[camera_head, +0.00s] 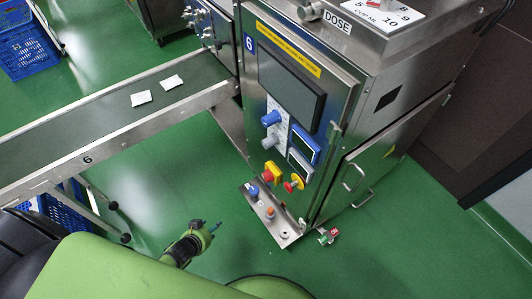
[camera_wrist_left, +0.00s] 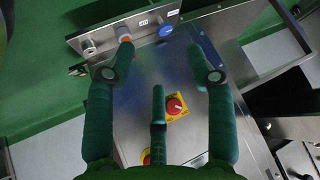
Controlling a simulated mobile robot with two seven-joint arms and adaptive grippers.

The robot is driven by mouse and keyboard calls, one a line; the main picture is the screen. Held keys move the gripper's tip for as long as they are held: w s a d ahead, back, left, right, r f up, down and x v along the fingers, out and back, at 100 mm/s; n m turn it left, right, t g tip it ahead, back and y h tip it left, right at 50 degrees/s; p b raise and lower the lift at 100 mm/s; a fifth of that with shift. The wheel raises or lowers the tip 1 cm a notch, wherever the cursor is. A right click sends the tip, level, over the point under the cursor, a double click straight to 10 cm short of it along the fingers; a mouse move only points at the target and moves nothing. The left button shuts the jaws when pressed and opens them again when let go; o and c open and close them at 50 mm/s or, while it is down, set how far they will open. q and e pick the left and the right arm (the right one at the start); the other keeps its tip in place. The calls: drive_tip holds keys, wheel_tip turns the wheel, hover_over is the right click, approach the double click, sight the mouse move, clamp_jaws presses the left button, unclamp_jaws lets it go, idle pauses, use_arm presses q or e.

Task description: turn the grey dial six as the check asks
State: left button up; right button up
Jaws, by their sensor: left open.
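The grey dial (camera_head: 268,142) sits on the front panel of the steel machine marked 6 (camera_head: 290,85), just below a blue dial (camera_head: 271,118). The angle of its pointer is too small to read. My left gripper (camera_head: 207,230) is low in front of the machine, apart from the panel and well below the dial. In the left wrist view its green fingers (camera_wrist_left: 160,75) are spread open with nothing between them. I cannot make out the grey dial in that view. My right gripper is not in view.
Below the dial are a red knob on yellow (camera_head: 270,169), another red-and-yellow control (camera_head: 293,184) and a button shelf (camera_head: 272,216). The wrist view shows a red knob (camera_wrist_left: 175,106), an orange button (camera_wrist_left: 125,35) and a blue button (camera_wrist_left: 166,30). A conveyor (camera_head: 110,110) lies left.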

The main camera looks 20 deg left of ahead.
use_arm(q)
drive_tip(key=w+r+m+t+h+b, duration=0.1)
drive_tip(key=w+r+t+b, duration=0.25)
drive_tip(key=w, duration=0.65)
drive_tip(key=m+t+h+b, duration=0.3)
drive_tip(key=m+h+b, duration=0.45)
drive_tip(key=h, duration=0.25)
approach(264, 146)
drive_tip(key=shift+n, duration=0.45)
drive_tip(key=x, duration=0.4)
drive_tip(key=shift+d, duration=0.1)
drive_tip(key=x, duration=0.6)
drive_tip(key=shift+b, duration=0.3)
drive_tip(key=shift+w+d, duration=0.25)
drive_tip(key=shift+w, duration=0.15)
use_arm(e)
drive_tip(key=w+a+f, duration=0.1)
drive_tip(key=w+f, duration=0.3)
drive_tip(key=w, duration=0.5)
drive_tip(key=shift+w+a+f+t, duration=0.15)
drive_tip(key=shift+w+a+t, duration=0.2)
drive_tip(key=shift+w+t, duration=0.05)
use_arm(q)
clamp_jaws()
